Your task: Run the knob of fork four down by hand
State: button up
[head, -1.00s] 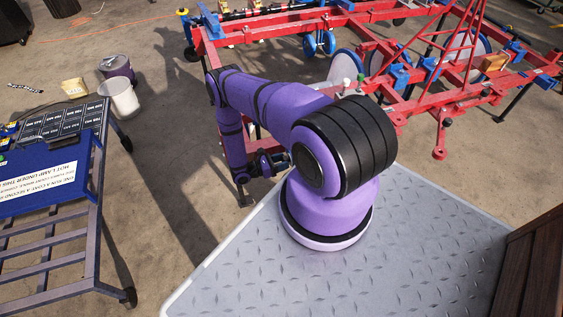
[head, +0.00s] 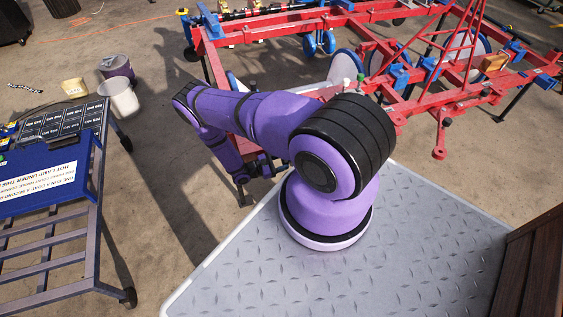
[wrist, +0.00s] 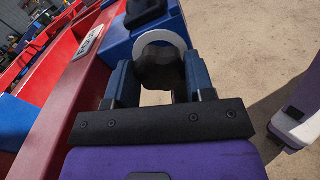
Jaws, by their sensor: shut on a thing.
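In the wrist view a dark, lobed knob (wrist: 160,70) sits between the two fingers of my gripper (wrist: 158,78). The fingers are shut on its sides. A white ring (wrist: 166,37) shows just beyond the knob, and a blue block (wrist: 118,40) on the red frame (wrist: 65,110) stands beside and behind it. No fork number can be read. In the head view my arm reaches over to the near left part of the red frame (head: 355,18). There my own arm hides the knob and most of the gripper.
A blue-topped cart (head: 45,185) stands at the left, with a white bucket (head: 119,97) and a purple bucket (head: 115,68) behind it. More blue blocks and disc wheels sit along the red frame. Bare ground lies between the cart and the frame.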

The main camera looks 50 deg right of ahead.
jog(key=shift+m, duration=0.5)
jog(key=o, duration=0.9)
jog(key=shift+a, duration=0.1)
jog(key=v, duration=1)
jog(key=shift+w+a, duration=0.25)
jog(key=shift+w, duration=0.05)
jog(key=v, duration=1.1)
